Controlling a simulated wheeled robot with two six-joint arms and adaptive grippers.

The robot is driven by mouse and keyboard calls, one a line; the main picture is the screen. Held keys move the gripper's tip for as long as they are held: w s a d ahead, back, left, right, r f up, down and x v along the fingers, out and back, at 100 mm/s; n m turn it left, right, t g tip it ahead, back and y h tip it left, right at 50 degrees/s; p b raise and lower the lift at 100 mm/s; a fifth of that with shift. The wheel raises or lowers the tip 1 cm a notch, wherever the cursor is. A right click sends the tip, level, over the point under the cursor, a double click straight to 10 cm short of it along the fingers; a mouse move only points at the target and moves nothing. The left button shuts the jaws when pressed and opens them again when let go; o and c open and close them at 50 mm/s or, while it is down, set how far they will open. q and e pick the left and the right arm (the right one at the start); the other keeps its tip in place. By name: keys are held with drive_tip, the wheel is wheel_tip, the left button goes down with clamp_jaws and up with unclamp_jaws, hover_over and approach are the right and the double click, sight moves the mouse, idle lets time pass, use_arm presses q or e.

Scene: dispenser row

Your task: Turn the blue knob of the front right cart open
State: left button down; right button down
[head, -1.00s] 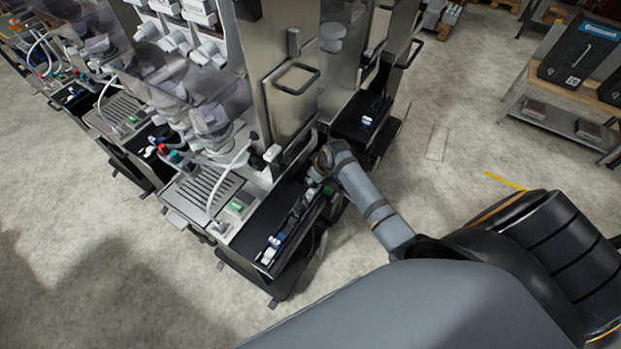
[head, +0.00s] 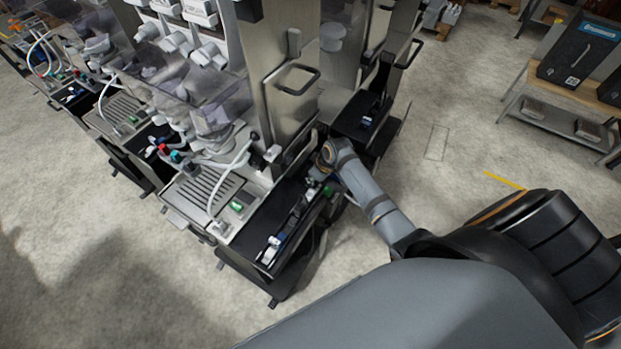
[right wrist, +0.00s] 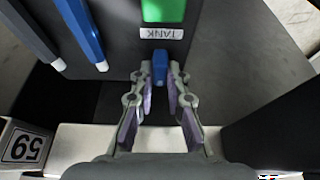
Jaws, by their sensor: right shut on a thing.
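The blue knob (right wrist: 160,66) shows in the right wrist view below a green part and a label reading TANK. My right gripper (right wrist: 160,77) has its fingertips on both sides of the knob and is shut on it. In the head view my right gripper (head: 316,182) reaches down over the dark top of the front cart (head: 262,232). The knob is hard to make out there, being small and close to the gripper. My left gripper is not in view.
A green block (right wrist: 163,10) sits just beyond the knob. Blue and grey bars (right wrist: 82,32) lie to its left. A tag reading 59 (right wrist: 24,147) is at the lower left. A steel panel with a handle (head: 296,80) rises behind the cart. Open floor (head: 450,140) lies right.

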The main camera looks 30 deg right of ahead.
drive_tip(key=c, duration=1.3)
unclamp_jaws()
drive_tip(key=shift+c, duration=0.2)
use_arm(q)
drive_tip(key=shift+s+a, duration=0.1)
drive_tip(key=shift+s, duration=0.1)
use_arm(e)
drive_tip(key=shift+r, duration=0.1)
drive_tip(key=v, duration=1.1)
drive_tip(key=shift+s+r, duration=0.15)
drive_tip(key=shift+r, duration=0.15)
